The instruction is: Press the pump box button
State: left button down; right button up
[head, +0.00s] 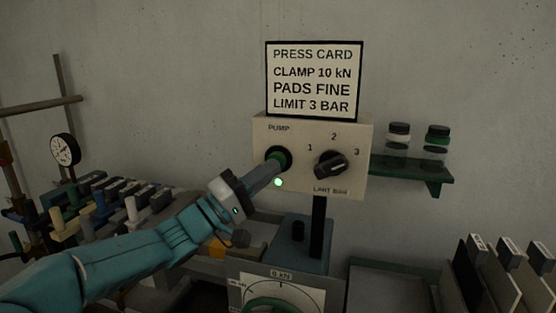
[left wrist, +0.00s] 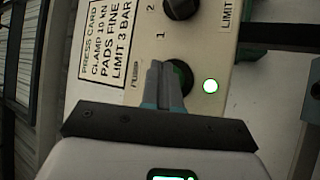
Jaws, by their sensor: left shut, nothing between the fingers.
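The pump box (head: 312,180) is a cream box on a dark post, with a rotary knob (head: 331,165) marked 1, 2, 3 on its right. Contact is hard to judge. My right gripper is not in view.
A sign (head: 314,80) stands above the box. A green shelf (head: 412,169) with two jars is at the right. A dial (head: 282,296) sits below the box. A rack with several handled blocks (head: 110,208) and a gauge (head: 65,150) are at the left.

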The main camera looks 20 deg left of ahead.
pick_arm(q)
jog(key=shift+w+p, duration=0.35)
jog(key=shift+w, duration=0.05)
dwell(0.4)
jog(key=shift+s+b, duration=0.45)
jog(key=shift+s, duration=0.55)
jog(key=s+b, duration=0.1)
jog(key=s, duration=0.5)
jog(key=shift+b, duration=0.4)
